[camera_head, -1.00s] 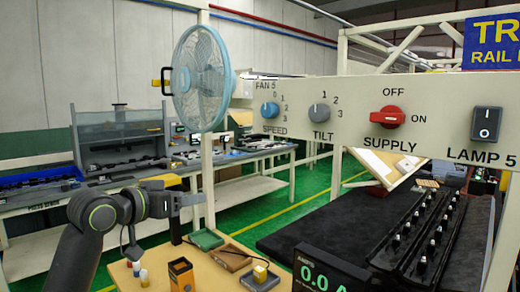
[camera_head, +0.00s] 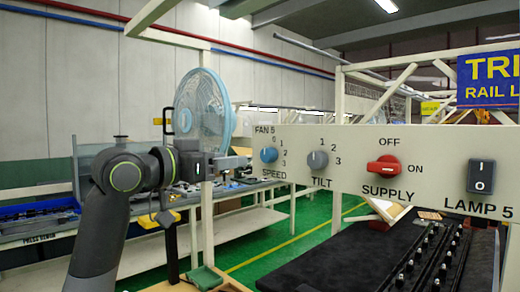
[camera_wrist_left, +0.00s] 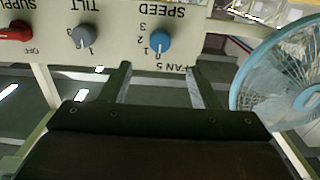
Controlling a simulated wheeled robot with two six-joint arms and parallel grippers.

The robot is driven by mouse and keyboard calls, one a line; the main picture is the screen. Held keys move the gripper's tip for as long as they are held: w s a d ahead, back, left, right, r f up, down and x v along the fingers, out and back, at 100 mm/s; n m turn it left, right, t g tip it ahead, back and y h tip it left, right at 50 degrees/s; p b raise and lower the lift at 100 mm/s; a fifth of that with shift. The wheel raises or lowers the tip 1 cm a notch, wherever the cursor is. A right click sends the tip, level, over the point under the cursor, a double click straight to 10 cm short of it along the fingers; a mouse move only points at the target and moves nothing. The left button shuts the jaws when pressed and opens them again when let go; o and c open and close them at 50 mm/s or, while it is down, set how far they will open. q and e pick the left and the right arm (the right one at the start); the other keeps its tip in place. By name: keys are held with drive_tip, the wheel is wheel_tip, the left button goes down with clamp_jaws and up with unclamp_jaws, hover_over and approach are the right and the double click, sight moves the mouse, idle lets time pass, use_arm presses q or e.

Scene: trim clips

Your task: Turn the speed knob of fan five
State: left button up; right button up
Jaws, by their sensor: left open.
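The blue speed knob (camera_head: 269,155) of fan five sits at the left end of the cream control panel (camera_head: 345,187), under the label FAN 5. In the upside-down left wrist view the blue knob (camera_wrist_left: 160,40) shows just beyond and between the fingertips; its pointer appears to be at 0. My left gripper (camera_head: 238,163) is level with the knob, left of it in the head view. Its two fingers (camera_wrist_left: 158,72) are open and empty, apart from the knob. The blue fan (camera_head: 202,105) stands behind the arm, also at right in the wrist view (camera_wrist_left: 290,75). My right gripper is not in view.
A grey tilt knob (camera_head: 317,160) is close beside the speed knob. Farther right are the red supply switch (camera_head: 384,166) and the black lamp switch (camera_head: 481,177). A black mat (camera_head: 320,255) with dark rails lies below the panel.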

sight(265, 156)
use_arm(q)
drive_tip(key=p+x, duration=0.3)
drive_tip(key=x, duration=0.6)
drive_tip(key=shift+w+d+p, duration=0.1)
drive_tip(key=shift+d+p, duration=0.05)
drive_tip(key=shift+p, duration=0.15)
drive_tip(key=shift+w+d, duration=0.25)
drive_tip(key=shift+w, duration=0.05)
use_arm(e)
drive_tip(key=r, duration=0.4)
drive_tip(key=shift+d+r, duration=0.25)
use_arm(q)
drive_tip(key=c, duration=1)
drive_tip(key=shift+o, duration=0.2)
drive_tip(key=shift+f, duration=0.1)
use_arm(e)
drive_tip(key=shift+f, duration=0.25)
use_arm(q)
drive_tip(key=m+b, duration=0.2)
drive_tip(key=shift+f+m, duration=0.1)
drive_tip(key=shift+m, duration=0.3)
drive_tip(key=shift+m+b, duration=0.95)
drive_tip(key=shift+m, duration=1.55)
use_arm(e)
drive_tip(key=shift+a+f, duration=0.15)
drive_tip(key=shift+f, duration=1.65)
